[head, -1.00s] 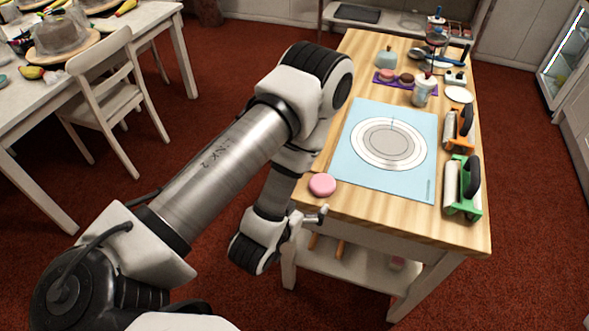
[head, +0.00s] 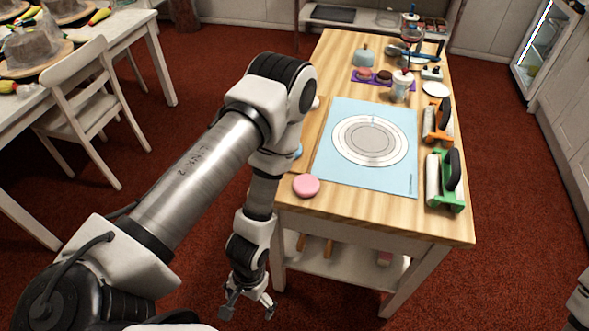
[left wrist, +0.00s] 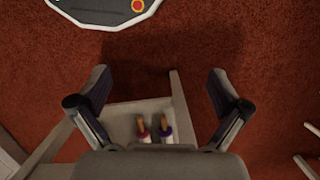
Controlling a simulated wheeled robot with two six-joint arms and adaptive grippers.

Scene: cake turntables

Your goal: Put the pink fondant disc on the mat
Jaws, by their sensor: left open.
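The pink fondant disc (head: 306,186) lies on the wooden tabletop at its near left corner, just off the mat. The light blue mat (head: 330,168) lies flat on the table and bears a printed ring pattern with a grey centre. My left gripper (head: 247,308) hangs open and empty, below tabletop level and to the left of the table's near end. In the left wrist view its two fingers (left wrist: 160,95) are spread wide over the red floor, and the disc is not in that view. My right gripper is not in view.
A green-framed roller (head: 446,182) and an orange-framed roller (head: 438,123) stand right of the mat. A white bottle (head: 402,86) and a purple tray (head: 370,78) with small cakes are behind it. The table's lower shelf (head: 345,263) is near my left gripper.

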